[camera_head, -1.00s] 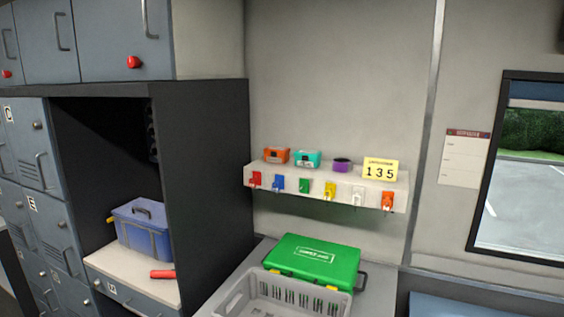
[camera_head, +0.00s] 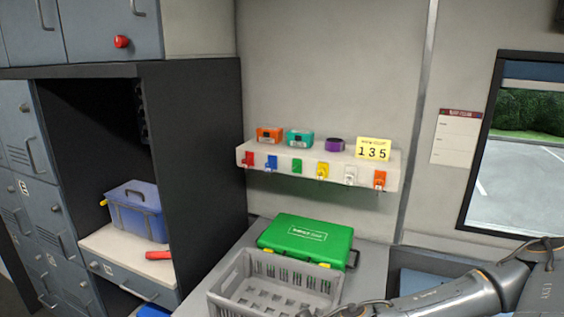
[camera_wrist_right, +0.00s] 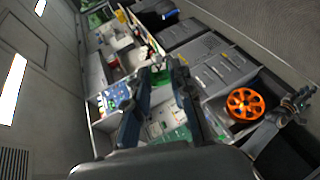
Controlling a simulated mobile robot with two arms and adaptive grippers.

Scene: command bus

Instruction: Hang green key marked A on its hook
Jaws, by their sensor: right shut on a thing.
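My right gripper (camera_wrist_right: 162,72) shows in the right wrist view, shut on a small green thing (camera_wrist_right: 159,78) that looks like the green key; its letter cannot be read. The hook rack (camera_head: 325,165) is a white ledge on the back wall. A green marker (camera_head: 297,166) sits on its front between the blue and yellow ones; no hanging key can be made out there. My left gripper is not in view.
Red, blue, yellow, white and orange tags line the rack. Two small boxes, a purple roll and a yellow 135 sign (camera_head: 373,149) stand on it. Below are a green case (camera_head: 306,238) and a grey basket (camera_head: 225,300). A dark cabinet (camera_head: 195,150) stands left.

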